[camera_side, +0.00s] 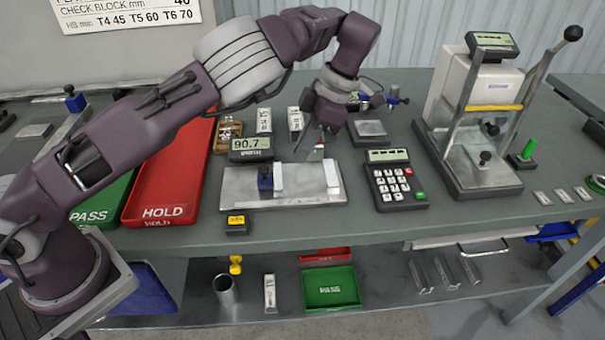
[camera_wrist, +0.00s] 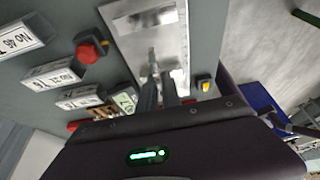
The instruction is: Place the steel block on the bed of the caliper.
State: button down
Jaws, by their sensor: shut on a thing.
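My gripper (camera_side: 311,150) points down above the plate's back edge, shut on a small grey piece, which I take as the steel block. In the wrist view this block (camera_wrist: 152,62) shows as a small grey shape at the fingertips, against the plate (camera_wrist: 145,28). Its underside and any gap below cannot be made out.
A red HOLD tray (camera_side: 168,190) and green PASS tray lie left. A keypad (camera_side: 396,184) and a lever press (camera_side: 482,125) stand right. A yellow button (camera_side: 236,224) sits in front of the plate; a red button (camera_wrist: 90,50) and labelled boxes (camera_wrist: 55,75) stand behind it.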

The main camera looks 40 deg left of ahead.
aim_at(309, 160)
notch_tip(309, 160, down, 6)
jog(key=shift+r, duration=0.1)
jog(key=c, duration=1.5)
grip_release()
jog(key=shift+c, duration=0.2)
jog(key=v, duration=0.7)
jog(key=shift+r, duration=0.25)
